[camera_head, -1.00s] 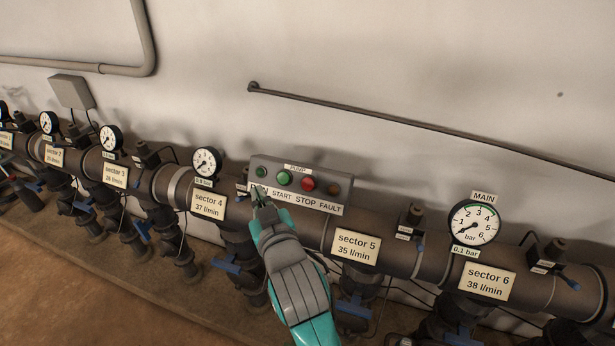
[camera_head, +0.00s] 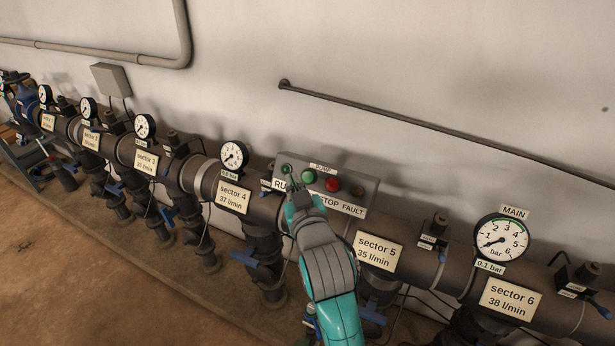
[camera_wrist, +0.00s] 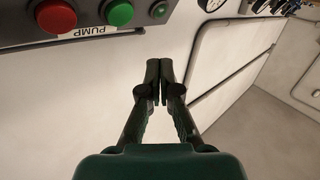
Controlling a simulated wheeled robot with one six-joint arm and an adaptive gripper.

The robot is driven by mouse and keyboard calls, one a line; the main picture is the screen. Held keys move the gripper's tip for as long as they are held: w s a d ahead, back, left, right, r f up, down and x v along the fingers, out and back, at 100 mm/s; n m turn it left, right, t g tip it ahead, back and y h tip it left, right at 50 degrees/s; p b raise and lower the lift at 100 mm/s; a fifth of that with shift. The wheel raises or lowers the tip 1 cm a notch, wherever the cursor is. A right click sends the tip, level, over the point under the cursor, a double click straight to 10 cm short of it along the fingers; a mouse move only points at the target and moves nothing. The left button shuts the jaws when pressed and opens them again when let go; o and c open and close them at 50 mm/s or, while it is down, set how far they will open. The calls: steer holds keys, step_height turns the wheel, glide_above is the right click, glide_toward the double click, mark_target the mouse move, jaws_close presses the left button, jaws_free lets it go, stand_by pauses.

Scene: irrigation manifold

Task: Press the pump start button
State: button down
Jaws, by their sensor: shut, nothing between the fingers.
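The pump panel (camera_head: 368,208) is a grey box on the pipe manifold. Its green start button (camera_head: 308,176) sits between a small green run lamp (camera_head: 287,169) and the red stop button (camera_head: 332,184). My gripper (camera_head: 293,183) is shut and empty in front of the panel's left part, hiding the START label. In the wrist view the panel appears upside down at the top left, with the green button (camera_wrist: 119,12) and red button (camera_wrist: 56,15). There the fingertips (camera_wrist: 160,66) appear against the pale wall, off the green button. Their depth from the panel is unclear.
An orange-brown fault lamp (camera_head: 357,191) is at the panel's right. The sector 4 gauge (camera_head: 234,155) stands left of the panel, and the MAIN gauge (camera_head: 501,239) is farther right. Pipes and valves run below. The wall above is mostly clear, with a thin rail (camera_head: 400,123).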

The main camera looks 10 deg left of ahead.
mark_target(303, 173)
steer(key=shift+w+d+f, duration=0.25)
steer(key=shift+w+f, duration=0.15)
steer(key=shift+w, duration=0.3)
steer(key=shift+w+d+f, duration=0.25)
steer(key=shift+w+f, duration=0.2)
steer(key=shift+w, duration=0.2)
steer(key=shift+w+d+f, duration=0.25)
steer(key=shift+w+f, duration=0.15)
steer(key=shift+w, duration=0.3)
steer(key=shift+w, duration=0.1)
steer(key=shift+w+d+f, duration=0.1)
steer(key=shift+w+f, duration=0.1)
steer(key=shift+w+d+f, duration=0.2)
steer(key=shift+w+f, duration=0.1)
steer(key=shift+w, duration=0.15)
stand_by(0.9)
steer(key=shift+s, duration=0.1)
stand_by(0.4)
steer(key=shift+s+a+r, duration=0.3)
steer(key=shift+s+r, duration=0.2)
steer(key=shift+s, duration=0.2)
steer(key=shift+s+a+r, duration=0.25)
steer(key=shift+s+r, duration=0.15)
steer(key=shift+s, duration=0.3)
steer(key=shift+s+a+r, duration=0.25)
steer(key=shift+s+r, duration=0.2)
steer(key=shift+s, duration=0.2)
steer(key=shift+s+a+r, duration=0.25)
steer(key=shift+s+r, duration=0.15)
steer(key=shift+s, duration=0.3)
